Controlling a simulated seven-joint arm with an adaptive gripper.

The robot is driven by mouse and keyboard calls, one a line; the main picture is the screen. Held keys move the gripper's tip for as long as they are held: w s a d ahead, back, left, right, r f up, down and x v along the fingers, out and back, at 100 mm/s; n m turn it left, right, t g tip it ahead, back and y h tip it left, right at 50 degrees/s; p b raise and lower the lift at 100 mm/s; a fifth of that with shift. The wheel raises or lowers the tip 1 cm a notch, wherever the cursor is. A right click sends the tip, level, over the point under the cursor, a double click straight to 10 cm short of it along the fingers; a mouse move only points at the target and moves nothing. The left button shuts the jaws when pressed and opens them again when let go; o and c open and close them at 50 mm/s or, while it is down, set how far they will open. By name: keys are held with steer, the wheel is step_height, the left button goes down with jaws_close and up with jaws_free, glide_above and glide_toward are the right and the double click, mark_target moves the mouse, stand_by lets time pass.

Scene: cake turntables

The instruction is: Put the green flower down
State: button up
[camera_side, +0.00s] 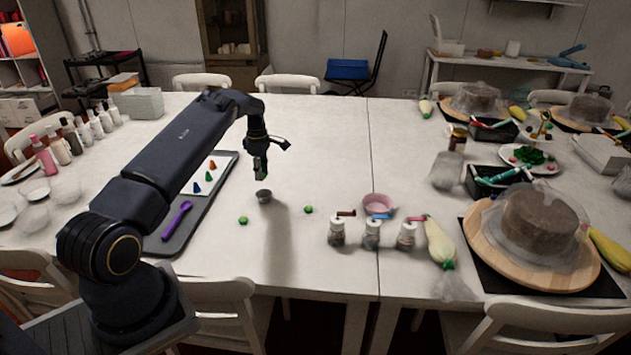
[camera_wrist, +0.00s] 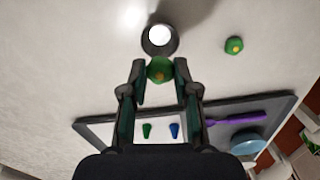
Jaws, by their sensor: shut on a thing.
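My gripper (camera_side: 261,172) is above the white table, shut on a green flower (camera_wrist: 159,70) with a small orange centre. In the wrist view the flower sits between the fingertips (camera_wrist: 160,72). In the side view it is hard to tell from the dark green fingers. A small metal cup (camera_side: 264,196) stands on the table just below my gripper; it also shows in the wrist view (camera_wrist: 159,39), just beyond the held flower. One more green flower (camera_side: 243,220) lies left of the cup and another (camera_side: 308,209) lies right of it. One loose flower shows in the wrist view (camera_wrist: 233,45).
A dark tray (camera_side: 172,246) with small coloured cones and a purple spoon (camera_side: 176,220) lies to the left. Several small jars (camera_side: 372,236) and a pink bowl (camera_side: 378,203) stand to the right. Cakes on turntables (camera_side: 478,236) are far right. The table behind the cup is clear.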

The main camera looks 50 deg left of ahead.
steer(key=shift+f, duration=2.95)
steer(key=o, duration=0.8)
steer(key=shift+o, duration=0.2)
steer(key=shift+r, duration=0.1)
step_height(320, 180, up, 7)
steer(key=shift+f, duration=0.1)
